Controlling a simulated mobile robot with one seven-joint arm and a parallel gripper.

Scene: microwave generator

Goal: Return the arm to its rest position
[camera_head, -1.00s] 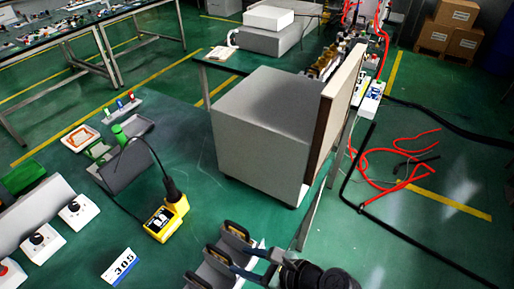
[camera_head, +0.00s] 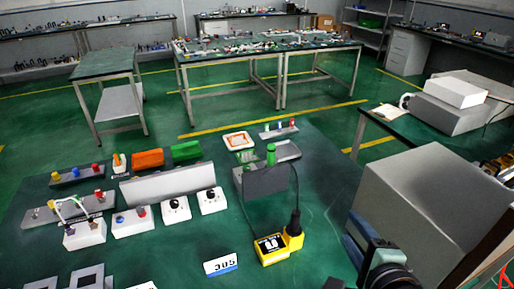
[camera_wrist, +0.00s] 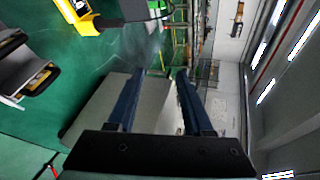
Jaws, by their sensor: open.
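My gripper (camera_head: 353,237) is at the lower right of the head view, in front of the large grey box (camera_head: 425,205). In the wrist view its two dark blue fingers (camera_wrist: 160,82) are spread apart with nothing between them. The grey box also shows in the wrist view (camera_wrist: 92,112), behind and beside the fingers. From these views I cannot tell how far the gripper is from the box. The lower part of my arm is cut off by the frame edge.
A yellow device (camera_head: 272,250) with a black plug stands on the green table near a "305" card (camera_head: 221,264). White control boxes (camera_head: 132,221) and a grey holder (camera_head: 262,181) stand to the left. Other work tables (camera_head: 262,62) are farther back.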

